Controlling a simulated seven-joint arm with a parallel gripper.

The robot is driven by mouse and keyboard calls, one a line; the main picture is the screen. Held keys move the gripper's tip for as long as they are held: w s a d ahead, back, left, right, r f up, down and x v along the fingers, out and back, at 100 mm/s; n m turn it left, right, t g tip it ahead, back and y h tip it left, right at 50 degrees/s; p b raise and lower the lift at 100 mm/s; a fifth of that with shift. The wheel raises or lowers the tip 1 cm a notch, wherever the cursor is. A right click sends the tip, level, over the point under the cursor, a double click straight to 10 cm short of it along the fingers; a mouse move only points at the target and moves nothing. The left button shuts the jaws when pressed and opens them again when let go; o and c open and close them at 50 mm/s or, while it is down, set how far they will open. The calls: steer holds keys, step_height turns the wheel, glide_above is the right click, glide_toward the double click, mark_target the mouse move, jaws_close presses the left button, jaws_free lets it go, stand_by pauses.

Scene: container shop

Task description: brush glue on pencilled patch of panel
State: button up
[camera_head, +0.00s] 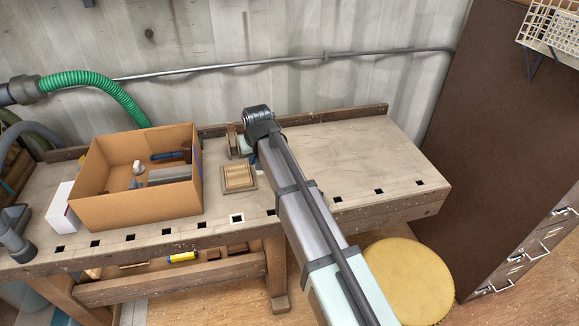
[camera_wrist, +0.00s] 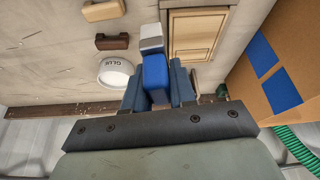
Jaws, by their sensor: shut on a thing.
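My gripper (camera_wrist: 156,82) is shut on a brush (camera_wrist: 155,72) with a blue handle; its pale grey-white end points away from the wrist. A light wooden panel (camera_wrist: 203,18) with a darker rim lies just right of the brush in the wrist view. The panel also shows in the head view (camera_head: 239,178), on the bench right of the cardboard box. Pencil marks cannot be made out with certainty. A white pot lettered GLUE (camera_wrist: 115,72) stands left of the brush in the wrist view.
The cardboard box (camera_head: 135,209), holding several items, stands left of the panel; its blue-taped side shows in the wrist view (camera_wrist: 262,85). Two wooden blocks, one tan (camera_wrist: 103,10) and one brown (camera_wrist: 112,41), lie near the pot. The bench's right part (camera_head: 360,160) is clear.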

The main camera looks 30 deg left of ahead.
steer(key=shift+w+a+r+m, duration=0.6)
steer(key=shift+w+a, duration=2.15)
steer(key=shift+a, duration=1.4)
steer(key=shift+f, duration=3.3)
steer(key=shift+s+a+f, duration=0.55)
steer(key=shift+a+f, duration=0.05)
steer(key=shift+f, duration=0.1)
steer(key=shift+s+a, duration=2)
steer(key=shift+s, duration=0.05)
steer(key=w+d, duration=0.5)
step_height(320, 180, up, 8)
steer(key=shift+w+d, duration=0.15)
